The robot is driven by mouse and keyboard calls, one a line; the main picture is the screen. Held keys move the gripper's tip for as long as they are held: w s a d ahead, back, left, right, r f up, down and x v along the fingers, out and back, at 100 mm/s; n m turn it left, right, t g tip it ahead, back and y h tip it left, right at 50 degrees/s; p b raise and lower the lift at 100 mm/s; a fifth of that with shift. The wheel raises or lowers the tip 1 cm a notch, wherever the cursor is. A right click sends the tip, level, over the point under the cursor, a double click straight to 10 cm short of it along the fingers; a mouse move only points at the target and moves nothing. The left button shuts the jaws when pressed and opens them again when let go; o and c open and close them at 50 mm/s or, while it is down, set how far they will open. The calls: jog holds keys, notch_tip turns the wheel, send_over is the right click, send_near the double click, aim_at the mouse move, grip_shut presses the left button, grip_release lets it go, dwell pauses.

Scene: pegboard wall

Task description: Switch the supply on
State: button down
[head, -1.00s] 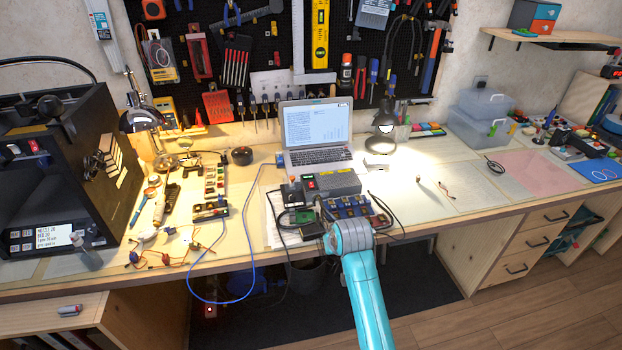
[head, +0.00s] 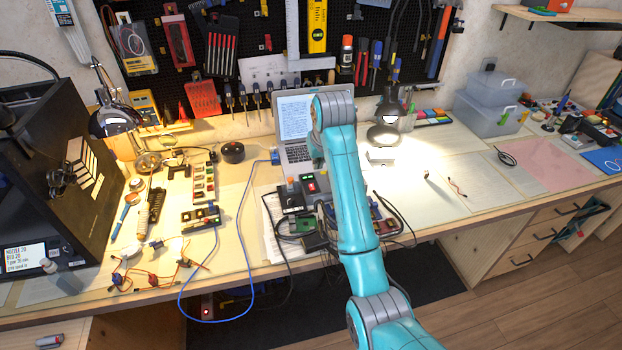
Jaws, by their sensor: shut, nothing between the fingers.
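The supply (head: 325,191) is a grey box on the bench in front of the laptop. A small red and green switch panel (head: 309,184) shows on its left front. The panel is too small to tell which way the switch is set. My teal arm crosses in front of the supply's right part and hides it. The arm's wrist is above the bench by the laptop, just behind and above the supply. My gripper is hidden by the arm, so its fingers and any contact with the supply do not show.
The laptop (head: 296,118) stands open behind the supply. A green circuit board (head: 305,225) and dark cables lie in front. A desk lamp (head: 388,120) stands to the right, and a blue cable (head: 247,240) hangs at the left. The bench right of the lamp is mostly clear.

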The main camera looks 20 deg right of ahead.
aim_at(311, 185)
jog(key=x, duration=1.4)
